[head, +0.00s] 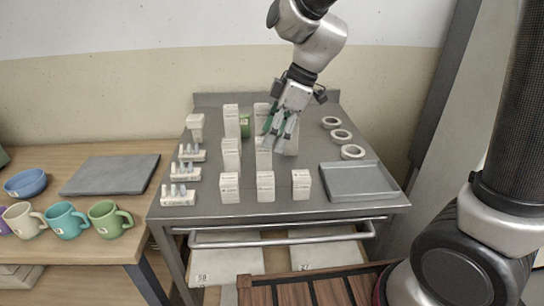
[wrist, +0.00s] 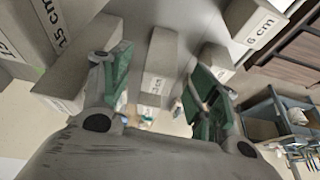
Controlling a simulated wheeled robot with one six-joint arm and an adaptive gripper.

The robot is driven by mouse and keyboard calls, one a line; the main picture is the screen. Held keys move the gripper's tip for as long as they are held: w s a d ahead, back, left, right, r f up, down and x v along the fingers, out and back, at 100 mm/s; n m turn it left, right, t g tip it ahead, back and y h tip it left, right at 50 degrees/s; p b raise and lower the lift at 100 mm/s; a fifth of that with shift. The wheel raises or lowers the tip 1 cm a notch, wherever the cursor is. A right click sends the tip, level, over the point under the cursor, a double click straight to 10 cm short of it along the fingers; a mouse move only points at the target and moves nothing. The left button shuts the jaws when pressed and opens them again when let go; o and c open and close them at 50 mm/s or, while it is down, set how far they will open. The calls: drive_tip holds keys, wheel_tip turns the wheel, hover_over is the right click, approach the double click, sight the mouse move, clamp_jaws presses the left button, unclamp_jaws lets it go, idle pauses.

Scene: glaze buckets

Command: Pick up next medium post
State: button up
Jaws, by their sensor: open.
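Several white posts of differing heights stand upright in rows on the grey metal cart (head: 330,207). They include a tall back-left post (head: 231,120), a middle-row post (head: 264,157), a front-centre post (head: 265,187) and a shorter front-right post (head: 301,184). My gripper (head: 277,130) is open over the back-right part of the rows and partly hides posts there. In the wrist view a post (wrist: 158,68) shows between the open fingers; I cannot tell whether they touch it. Nearby posts are labelled 15 cm (wrist: 50,35) and 6 cm (wrist: 258,25).
Three rings (head: 341,136) and a grey tray (head: 358,181) are on the cart's right side. Small white stands (head: 178,198) line its left. Mugs (head: 66,220) and a blue bowl (head: 26,183) are on the wooden table.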

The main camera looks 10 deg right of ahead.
sight(258, 159)
drive_tip(key=x, duration=0.4)
drive_tip(key=a+x, duration=0.1)
drive_tip(key=x, duration=0.3)
drive_tip(key=shift+s+a+f, duration=0.1)
drive_tip(key=shift+f, duration=0.1)
drive_tip(key=shift+c, duration=0.4)
drive_tip(key=shift+r, duration=0.1)
drive_tip(key=c, duration=1.2)
